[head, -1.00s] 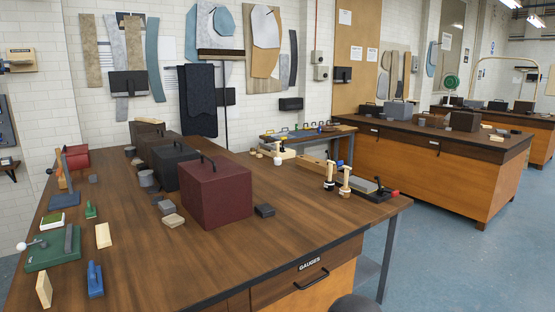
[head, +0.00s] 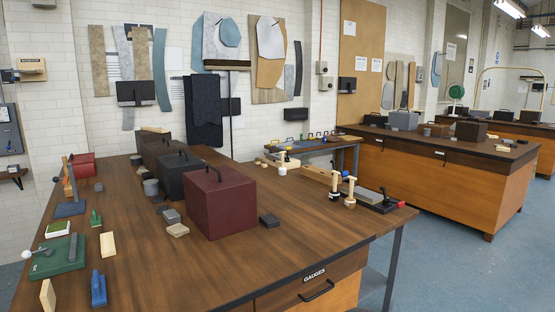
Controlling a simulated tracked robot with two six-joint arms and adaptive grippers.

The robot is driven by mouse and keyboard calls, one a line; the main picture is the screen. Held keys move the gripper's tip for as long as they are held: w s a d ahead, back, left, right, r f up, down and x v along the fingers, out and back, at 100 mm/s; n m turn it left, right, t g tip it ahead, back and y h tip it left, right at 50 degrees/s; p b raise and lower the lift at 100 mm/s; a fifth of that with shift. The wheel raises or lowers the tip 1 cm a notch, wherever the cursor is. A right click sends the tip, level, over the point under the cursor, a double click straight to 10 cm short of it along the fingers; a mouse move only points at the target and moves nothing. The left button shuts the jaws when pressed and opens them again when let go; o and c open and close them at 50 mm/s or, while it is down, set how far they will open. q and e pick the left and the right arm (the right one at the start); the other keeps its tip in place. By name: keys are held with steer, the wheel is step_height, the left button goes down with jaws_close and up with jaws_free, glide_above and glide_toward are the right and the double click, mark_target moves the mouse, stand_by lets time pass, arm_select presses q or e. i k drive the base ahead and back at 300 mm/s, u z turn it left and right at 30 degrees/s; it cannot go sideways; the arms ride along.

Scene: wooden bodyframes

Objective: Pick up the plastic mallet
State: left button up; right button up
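I cannot say for certain which thing is the plastic mallet. Two small mallet-like tools, one (head: 334,187) and another (head: 350,193), stand upright near the right end of the near workbench (head: 270,262). Each has a pale top, a pale shaft and a dark lower end. A similar pale-topped piece (head: 282,158) stands farther back, by the bench's far edge. They are too small to tell what they are made of. Neither of my grippers is in view.
A burgundy box (head: 217,205) and several dark boxes stand mid-bench. A green fixture (head: 58,258), a blue tool (head: 98,289) and wooden blocks lie at left. The front middle of the bench is clear. Another bench (head: 410,178) stands beyond a blue floor aisle.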

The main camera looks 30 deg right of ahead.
mark_target(282, 170)
steer(key=u, duration=0.2)
steer(key=i, duration=0.15)
steer(key=z, duration=2.4)
steer(key=i, duration=5.3)
